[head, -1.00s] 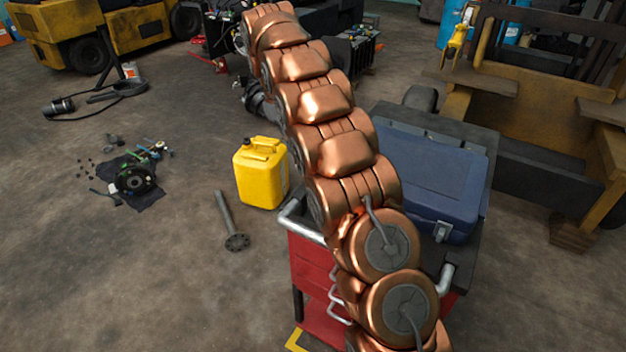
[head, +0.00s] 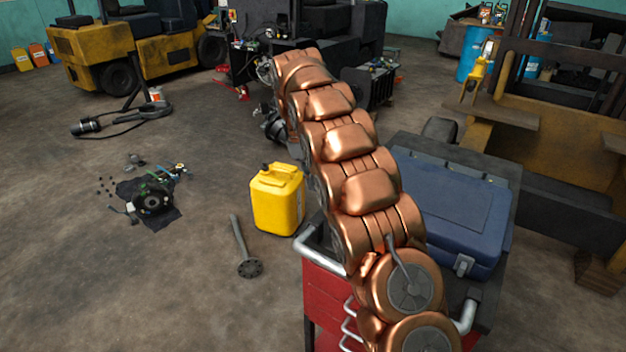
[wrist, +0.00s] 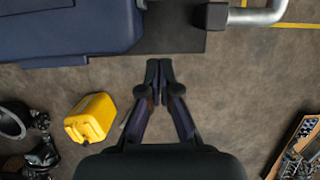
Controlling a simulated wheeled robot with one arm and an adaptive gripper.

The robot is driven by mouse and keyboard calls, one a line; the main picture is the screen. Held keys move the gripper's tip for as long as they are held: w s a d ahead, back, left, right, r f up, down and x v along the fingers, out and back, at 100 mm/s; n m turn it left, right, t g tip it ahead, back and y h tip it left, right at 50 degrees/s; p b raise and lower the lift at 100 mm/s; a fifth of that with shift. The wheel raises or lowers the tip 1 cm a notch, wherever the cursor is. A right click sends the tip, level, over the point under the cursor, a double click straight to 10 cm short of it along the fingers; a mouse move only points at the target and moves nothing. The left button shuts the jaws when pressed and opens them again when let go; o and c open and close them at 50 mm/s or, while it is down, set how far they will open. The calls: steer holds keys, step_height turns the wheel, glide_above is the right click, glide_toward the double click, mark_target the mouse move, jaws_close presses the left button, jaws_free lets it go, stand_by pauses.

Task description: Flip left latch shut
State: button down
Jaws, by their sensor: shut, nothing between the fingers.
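A blue case (head: 455,210) with its lid down sits on top of the red cart. One grey latch (head: 463,265) shows on its front face; my copper arm covers the left part of that face, so the left latch is hidden in the head view. In the wrist view the case (wrist: 60,25) fills the upper left, and no latch can be made out there. My gripper (wrist: 158,68) is shut and empty in the wrist view, with its fingertips together, just below the cart's dark edge and right of the case in the picture.
The red cart (head: 328,305) has a grey side handle (head: 318,250), also seen at the top of the wrist view. A yellow canister (head: 278,198) stands on the floor left of the cart. A metal shaft (head: 243,248) and dark parts (head: 150,200) lie on open floor farther left.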

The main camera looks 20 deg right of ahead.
steer(key=shift+p+x, duration=0.75)
steer(key=shift+x, duration=2.25)
steer(key=shift+s+d+f+p, duration=0.1)
steer(key=shift+s+d+p, duration=0.15)
steer(key=shift+s+d, duration=0.25)
steer(key=shift+s+d+f+p, duration=0.1)
steer(key=shift+s+d+p, duration=0.15)
steer(key=shift+s, duration=0.4)
steer(key=shift+s+d+p, duration=0.2)
steer(key=shift+s+d, duration=0.2)
steer(key=shift+s, duration=0.2)
steer(key=shift+s+d+f+b, duration=0.1)
steer(key=shift+s+d+b, duration=0.25)
steer(key=shift+s, duration=0.25)
steer(key=shift+s+d+b, duration=0.35)
steer(key=shift+s+d, duration=0.05)
steer(key=shift+s, duration=0.2)
steer(key=w+a, duration=0.2)
steer(key=w, duration=0.1)
steer(key=shift+w+a, duration=0.15)
steer(key=shift+w, duration=0.1)
steer(key=b+v, duration=0.2)
steer(key=v, duration=0.8)
